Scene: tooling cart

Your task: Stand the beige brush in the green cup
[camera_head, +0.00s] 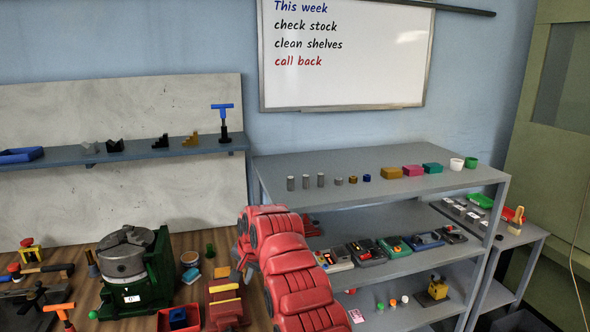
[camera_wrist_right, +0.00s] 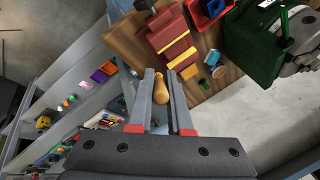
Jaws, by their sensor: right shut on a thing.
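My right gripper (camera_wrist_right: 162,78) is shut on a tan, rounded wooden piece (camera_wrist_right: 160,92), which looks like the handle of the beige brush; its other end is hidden. In the head view my red arm reaches over the bench, and the tan piece (camera_head: 244,263) partly shows below the right gripper (camera_head: 242,250). A small dark green cup (camera_head: 210,250) stands at the back of the bench; it shows small in the wrist view (camera_wrist_right: 204,83). It is apart from the gripper. Another bright green cup (camera_head: 471,162) stands on the rack's top shelf. My left gripper is out of view.
A red vise (camera_head: 226,303) with yellow strips, a jar (camera_head: 190,275) and a yellow sponge (camera_head: 221,272) are near the cup. A green-bodied chuck (camera_head: 125,260) stands left. A grey rack (camera_head: 375,165) with several small items is right.

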